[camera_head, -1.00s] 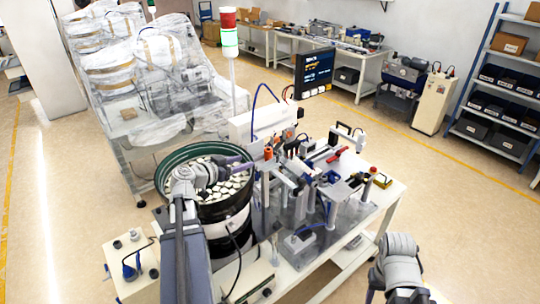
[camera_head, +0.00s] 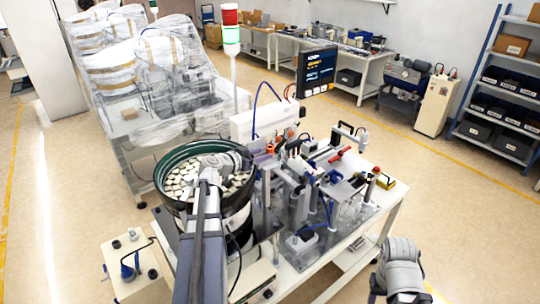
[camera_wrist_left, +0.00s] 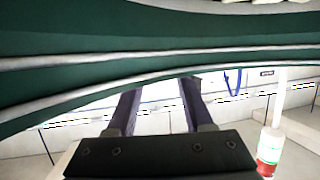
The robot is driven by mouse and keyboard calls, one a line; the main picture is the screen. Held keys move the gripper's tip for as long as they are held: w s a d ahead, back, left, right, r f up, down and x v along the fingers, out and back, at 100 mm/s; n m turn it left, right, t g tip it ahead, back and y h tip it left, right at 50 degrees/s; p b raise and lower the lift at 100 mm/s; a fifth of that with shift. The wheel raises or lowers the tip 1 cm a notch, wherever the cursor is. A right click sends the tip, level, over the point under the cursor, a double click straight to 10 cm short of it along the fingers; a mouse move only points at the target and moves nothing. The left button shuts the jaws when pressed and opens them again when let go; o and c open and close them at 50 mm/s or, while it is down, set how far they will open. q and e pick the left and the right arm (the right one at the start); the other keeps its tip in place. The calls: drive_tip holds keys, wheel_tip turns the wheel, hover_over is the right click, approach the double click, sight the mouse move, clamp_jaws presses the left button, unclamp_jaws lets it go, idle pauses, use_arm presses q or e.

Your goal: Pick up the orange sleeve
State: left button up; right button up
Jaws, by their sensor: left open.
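I cannot make out the orange sleeve for sure. In the earlier head view, an orange piece sits upright on a grey post beside the bowl; my left gripper (camera_head: 262,158) now covers that spot. This gripper reaches over the green feeder bowl (camera_head: 163,183) to its right rim. In the left wrist view, the two dark fingers (camera_wrist_left: 160,88) stand apart with nothing between them, and the bowl's green wall (camera_wrist_left: 100,35) fills the top. My right arm shows at the lower right of the head view, but its fingers do not show.
The bowl holds many pale parts. To its right, a fixture of grey posts, blue blocks and a red handle (camera_head: 337,157) crowds the white table (camera_head: 388,222). A red, white and green stack light (camera_head: 231,34) rises behind. Open floor lies on the right.

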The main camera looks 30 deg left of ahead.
use_arm(q)
drive_tip(key=x, duration=0.3)
drive_tip(key=shift+s, duration=0.1)
clamp_jaws()
